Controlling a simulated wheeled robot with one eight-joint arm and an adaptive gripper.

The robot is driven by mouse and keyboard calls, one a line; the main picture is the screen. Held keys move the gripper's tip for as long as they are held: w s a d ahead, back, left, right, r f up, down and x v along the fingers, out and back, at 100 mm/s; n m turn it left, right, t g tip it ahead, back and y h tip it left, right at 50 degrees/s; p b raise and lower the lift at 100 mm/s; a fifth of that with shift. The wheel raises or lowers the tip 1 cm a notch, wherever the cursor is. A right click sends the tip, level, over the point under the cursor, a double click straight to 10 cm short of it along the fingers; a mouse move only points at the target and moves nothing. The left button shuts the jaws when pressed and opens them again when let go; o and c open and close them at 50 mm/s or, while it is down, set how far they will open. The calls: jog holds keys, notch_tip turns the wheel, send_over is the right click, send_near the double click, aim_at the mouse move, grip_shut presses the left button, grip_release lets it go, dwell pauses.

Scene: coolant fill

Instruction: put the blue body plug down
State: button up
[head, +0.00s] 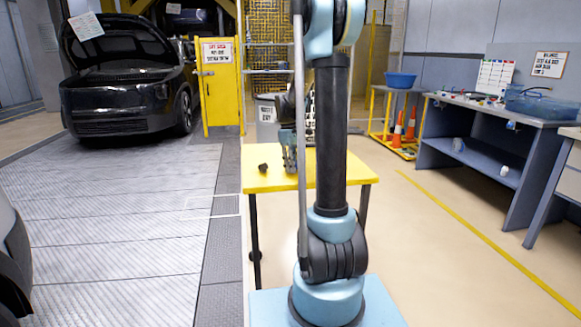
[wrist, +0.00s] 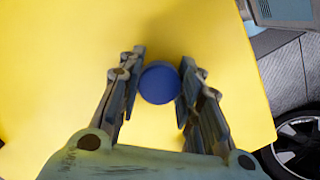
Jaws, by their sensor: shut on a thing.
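The blue body plug (wrist: 159,83) is a round blue disc between my fingers in the wrist view. My gripper (wrist: 160,86) is shut on it, with a finger on each side. Beneath it is the yellow table top (wrist: 215,30); I cannot tell whether the plug touches it. In the head view my gripper (head: 290,165) is low over the far part of the yellow table (head: 330,180), partly behind my arm. The plug cannot be made out there.
A small dark knob-like object (head: 263,168) sits on the yellow table, left of my gripper. The table's left front is bare. A blue-grey workbench (head: 490,150) stands at right. A black car (head: 125,85) with its hood up stands at back left.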

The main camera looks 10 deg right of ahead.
jog(key=shift+f, duration=0.1)
jog(key=o, duration=0.8)
jog(key=shift+o, duration=0.2)
